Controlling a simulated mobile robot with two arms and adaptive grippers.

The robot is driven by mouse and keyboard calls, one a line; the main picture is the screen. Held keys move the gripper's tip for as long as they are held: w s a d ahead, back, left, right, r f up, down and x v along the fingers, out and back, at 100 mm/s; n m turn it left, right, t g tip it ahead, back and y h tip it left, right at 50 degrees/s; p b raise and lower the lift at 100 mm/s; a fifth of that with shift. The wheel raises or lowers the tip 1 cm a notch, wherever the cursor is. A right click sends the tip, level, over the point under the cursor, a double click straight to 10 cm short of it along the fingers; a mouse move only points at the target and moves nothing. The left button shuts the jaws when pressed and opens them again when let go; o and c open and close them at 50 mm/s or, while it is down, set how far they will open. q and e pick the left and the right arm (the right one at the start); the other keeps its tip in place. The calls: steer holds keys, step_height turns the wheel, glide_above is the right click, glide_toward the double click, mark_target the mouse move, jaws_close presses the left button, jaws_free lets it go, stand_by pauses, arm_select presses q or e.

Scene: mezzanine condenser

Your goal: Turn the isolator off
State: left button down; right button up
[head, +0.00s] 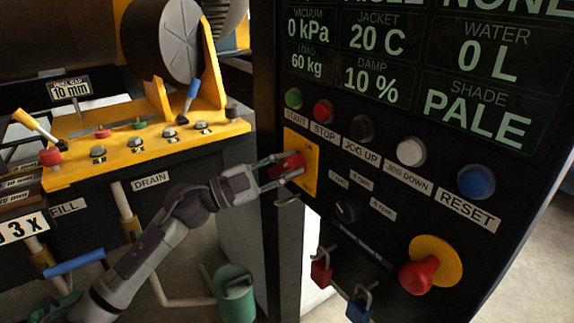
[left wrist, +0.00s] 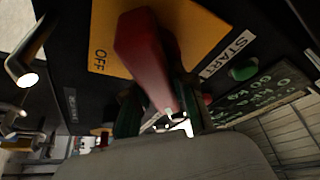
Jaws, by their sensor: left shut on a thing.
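The isolator is a red handle (head: 291,163) on a yellow plate (head: 309,184), at the left edge of the black control panel. In the left wrist view the red handle (left wrist: 142,55) fills the upper middle, in front of the yellow plate (left wrist: 196,32) with the word OFF at its left. My left gripper (head: 285,169) reaches in from the left and is shut on the handle. In the left wrist view its dark fingers (left wrist: 158,105) stand on both sides of the handle. Which label the handle points to I cannot tell. My right gripper is not in view.
The green start button (head: 293,98) and red stop button (head: 323,111) sit just above the isolator. A dark knob (head: 349,209), a red padlock (head: 321,271), a blue padlock (head: 359,304) and a red emergency stop (head: 418,276) are below or right. A yellow valve console (head: 140,142) stands left.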

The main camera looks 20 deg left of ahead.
arm_select(q)
steer(key=m+g, duration=0.1)
steer(key=m, duration=0.1)
steer(key=m+g+p, duration=0.1)
steer(key=m, duration=0.2)
steer(key=shift+f+y, duration=0.1)
steer(key=shift+y, duration=0.2)
steer(key=m, duration=0.2)
steer(key=m+g+y+p, duration=0.1)
steer(key=m, duration=0.1)
steer(key=shift+s+d+f+m, duration=0.1)
steer(key=shift+f+m, duration=0.1)
steer(key=shift+m, duration=0.1)
steer(key=m, duration=0.1)
steer(key=m+y+p, duration=0.1)
steer(key=m, duration=0.1)
steer(key=m+y+p, duration=0.1)
steer(key=shift+f+g, duration=0.25)
steer(key=shift+g, duration=0.05)
steer(key=shift+f+m+y+p, duration=0.25)
steer(key=shift+m+y+p, duration=0.4)
steer(key=shift+m, duration=0.75)
steer(key=c, duration=1)
jaws_free()
steer(key=shift+o, duration=0.2)
